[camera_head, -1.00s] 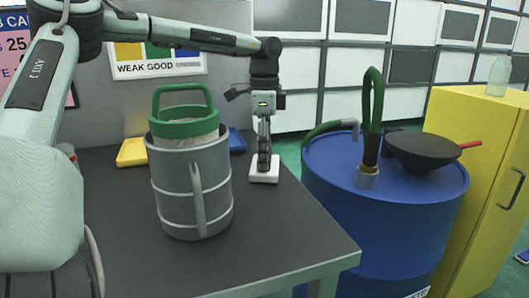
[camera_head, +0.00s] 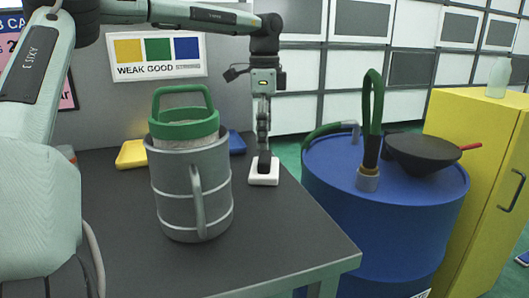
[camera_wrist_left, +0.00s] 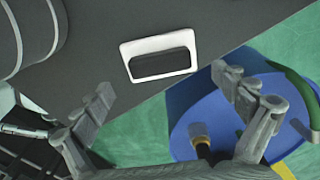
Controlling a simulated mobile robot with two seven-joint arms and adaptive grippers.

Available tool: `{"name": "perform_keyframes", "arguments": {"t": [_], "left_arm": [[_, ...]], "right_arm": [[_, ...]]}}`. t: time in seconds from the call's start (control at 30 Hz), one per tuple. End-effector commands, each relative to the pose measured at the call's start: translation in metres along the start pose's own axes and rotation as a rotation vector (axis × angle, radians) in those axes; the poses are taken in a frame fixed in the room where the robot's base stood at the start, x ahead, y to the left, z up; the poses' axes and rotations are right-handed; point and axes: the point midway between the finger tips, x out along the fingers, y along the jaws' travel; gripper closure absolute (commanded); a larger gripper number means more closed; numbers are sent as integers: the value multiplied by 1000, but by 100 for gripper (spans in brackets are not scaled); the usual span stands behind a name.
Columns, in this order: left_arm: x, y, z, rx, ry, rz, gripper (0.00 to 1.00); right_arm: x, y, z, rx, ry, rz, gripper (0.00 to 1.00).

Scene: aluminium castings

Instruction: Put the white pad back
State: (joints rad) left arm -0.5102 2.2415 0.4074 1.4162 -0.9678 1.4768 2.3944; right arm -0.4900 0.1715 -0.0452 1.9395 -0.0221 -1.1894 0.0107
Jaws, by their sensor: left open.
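The white pad (camera_head: 264,180) with a dark raised grip on top lies flat on the dark table near its far right edge. It also shows in the left wrist view (camera_wrist_left: 128,49), its dark grip facing the camera. My left gripper (camera_head: 263,143) points down just above the pad, with a small gap visible. In the left wrist view my left gripper (camera_wrist_left: 165,88) has its two fingers spread wide, with nothing between them. My right gripper is out of view.
A large grey mug-like vessel (camera_head: 178,190) with a green-handled insert (camera_head: 184,130) stands left of the pad. A yellow pad (camera_head: 131,155) and a blue pad (camera_head: 237,142) lie behind it. A blue drum (camera_head: 350,215) stands beyond the table's right edge.

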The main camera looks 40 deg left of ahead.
Motion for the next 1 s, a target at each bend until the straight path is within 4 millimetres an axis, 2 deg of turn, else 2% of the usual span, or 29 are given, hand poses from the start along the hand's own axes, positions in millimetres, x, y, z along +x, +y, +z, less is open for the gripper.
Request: {"name": "perform_keyframes", "arguments": {"t": [0.03, 0.2, 0.4, 1.0], "left_arm": [[-13, 0, 0, 0, 1, -4, 3], [-47, 0, 0, 0, 0, -4, 3], [-69, 0, 0, 0, 0, 1, 3], [-73, 0, 0, 0, 0, 1, 3]], "right_arm": [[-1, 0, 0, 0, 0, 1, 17], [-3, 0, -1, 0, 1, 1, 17], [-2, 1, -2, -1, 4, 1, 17], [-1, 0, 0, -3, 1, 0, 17]]}}
